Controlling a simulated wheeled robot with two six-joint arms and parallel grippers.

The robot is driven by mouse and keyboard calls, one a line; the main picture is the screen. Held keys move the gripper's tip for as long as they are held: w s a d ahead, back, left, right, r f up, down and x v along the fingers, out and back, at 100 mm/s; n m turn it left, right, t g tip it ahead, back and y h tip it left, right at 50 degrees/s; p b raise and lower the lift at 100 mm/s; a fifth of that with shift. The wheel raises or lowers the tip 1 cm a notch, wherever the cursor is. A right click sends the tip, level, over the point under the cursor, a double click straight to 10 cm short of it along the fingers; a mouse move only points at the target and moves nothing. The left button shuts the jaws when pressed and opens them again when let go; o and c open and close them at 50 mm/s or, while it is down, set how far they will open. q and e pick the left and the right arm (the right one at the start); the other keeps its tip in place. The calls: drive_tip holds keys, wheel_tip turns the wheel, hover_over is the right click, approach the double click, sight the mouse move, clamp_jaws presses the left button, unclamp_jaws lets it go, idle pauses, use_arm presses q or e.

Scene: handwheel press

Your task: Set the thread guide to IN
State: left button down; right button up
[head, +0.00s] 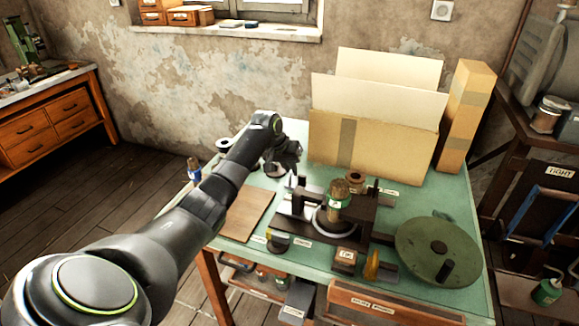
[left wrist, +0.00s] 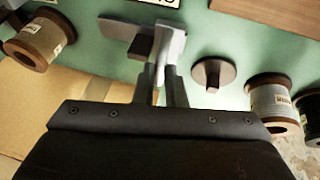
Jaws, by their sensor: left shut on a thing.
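My left gripper (head: 288,160) is over the back of the green table, behind the dark press (head: 325,215). In the left wrist view my left gripper (left wrist: 163,75) is shut on a light grey upright piece, which looks like the thread guide (left wrist: 172,42). A flat grey plate (left wrist: 118,28) with a dark block lies beside it. In the head view the guide is small and partly hidden by the gripper. A white label (left wrist: 163,2) is cut off at the top edge of the wrist view, and I cannot read it. My right gripper is not in view.
A cardboard box (head: 370,145) stands at the back of the table. A brown board (head: 247,215) lies at the left, and a green round plate (head: 420,250) at the right. A round knob (left wrist: 213,72) and labelled spools (left wrist: 272,100) are close to the gripper.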

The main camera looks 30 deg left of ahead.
use_arm(q)
drive_tip(key=shift+d, duration=0.1)
drive_tip(key=d+p, duration=0.1)
drive_tip(key=d, duration=0.1)
drive_tip(key=w+d+p, duration=0.1)
drive_tip(key=d, duration=0.2)
drive_tip(key=w+d+p, duration=0.1)
drive_tip(key=d+p, duration=0.1)
drive_tip(key=d, duration=0.1)
drive_tip(key=shift+r, duration=0.1)
drive_tip(key=shift+a, duration=0.1)
drive_tip(key=shift+s, duration=0.1)
drive_tip(key=c, duration=1.5)
unclamp_jaws()
drive_tip(key=shift+d, duration=0.2)
drive_tip(key=shift+a, duration=0.15)
drive_tip(key=shift+r, duration=0.2)
drive_tip(key=b+v, duration=0.1)
drive_tip(key=v, duration=1.5)
drive_tip(key=shift+s+r+b, duration=0.15)
drive_tip(key=shift+r+b, duration=0.25)
